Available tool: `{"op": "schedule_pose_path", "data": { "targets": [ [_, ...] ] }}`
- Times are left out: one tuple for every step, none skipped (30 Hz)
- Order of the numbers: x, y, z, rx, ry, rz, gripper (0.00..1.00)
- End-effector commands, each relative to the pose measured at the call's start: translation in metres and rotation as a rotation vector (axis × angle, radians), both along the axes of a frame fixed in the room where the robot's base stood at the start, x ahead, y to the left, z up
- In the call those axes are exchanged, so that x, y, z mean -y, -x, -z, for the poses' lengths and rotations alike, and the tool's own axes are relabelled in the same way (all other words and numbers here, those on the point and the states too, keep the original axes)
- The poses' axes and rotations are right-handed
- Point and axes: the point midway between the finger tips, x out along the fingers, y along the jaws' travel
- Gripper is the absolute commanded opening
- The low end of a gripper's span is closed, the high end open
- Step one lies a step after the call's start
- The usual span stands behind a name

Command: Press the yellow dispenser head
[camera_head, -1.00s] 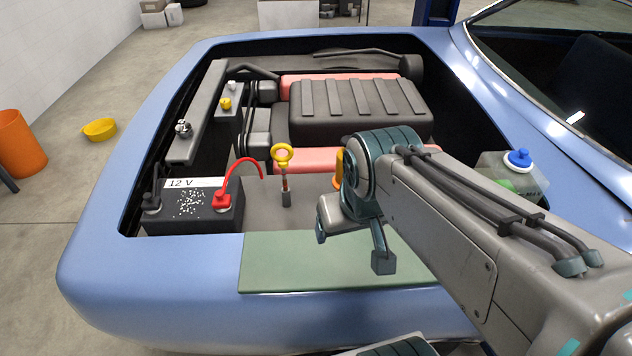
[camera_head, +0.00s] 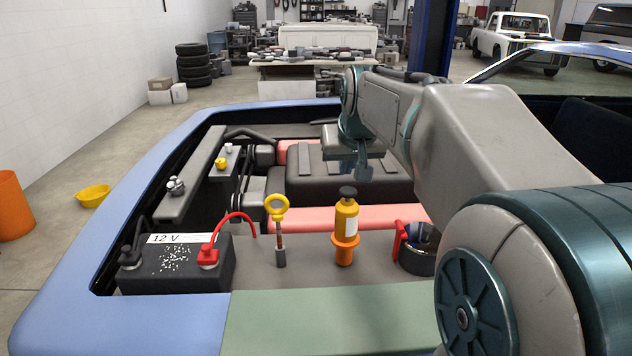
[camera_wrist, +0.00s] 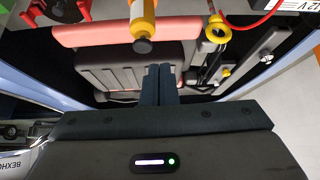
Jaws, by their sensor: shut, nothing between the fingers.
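A yellow dispenser bottle (camera_head: 346,218) with a dark grey head (camera_head: 348,191) stands upright in an orange collar in the engine bay, right of the yellow-ringed dipstick (camera_head: 277,208). In the wrist view the bottle (camera_wrist: 143,18) shows at the top, its dark head (camera_wrist: 143,46) nearest the camera. My gripper (camera_head: 364,173) is above and behind the bottle in the head view, over the dark engine cover. In the wrist view its fingers (camera_wrist: 158,72) are together and empty, apart from the dispenser head, which lies just above them in the picture.
A black 12 V battery (camera_head: 175,268) with a red cable is at the left. A dark round container (camera_head: 416,262) with a red handle stands right of the dispenser. A green mat (camera_head: 330,322) covers part of the front edge.

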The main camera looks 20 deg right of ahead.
Motion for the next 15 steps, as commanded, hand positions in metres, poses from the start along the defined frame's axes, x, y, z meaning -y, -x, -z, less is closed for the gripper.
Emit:
{"op": "schedule_pose_path", "data": {
  "targets": [
    [0.008,-0.015,0.010,0.014,0.001,0.010,0.00],
    [0.012,-0.022,0.010,0.023,0.001,0.016,0.00],
    [0.018,-0.032,0.010,0.035,0.003,0.023,0.00],
    [0.023,-0.039,0.011,0.044,0.004,0.027,0.00],
    [0.027,-0.046,0.011,0.053,0.004,0.032,0.00],
    [0.032,-0.053,0.011,0.064,0.005,0.038,0.00],
    [0.035,-0.059,0.012,0.070,0.005,0.041,0.00],
    [0.039,-0.064,0.012,0.077,0.006,0.045,0.00],
    [0.043,-0.070,0.012,0.085,0.008,0.049,0.00],
    [0.045,-0.073,0.012,0.090,0.008,0.053,0.00],
    [0.048,-0.077,0.012,0.096,0.008,0.055,0.00],
    [0.050,-0.080,0.012,0.100,0.008,0.057,0.00],
    [0.052,-0.082,0.012,0.102,0.009,0.058,0.00],
    [0.053,-0.084,0.011,0.106,0.009,0.059,0.00],
    [0.054,-0.086,0.011,0.109,0.009,0.061,0.00]
  ]
}}
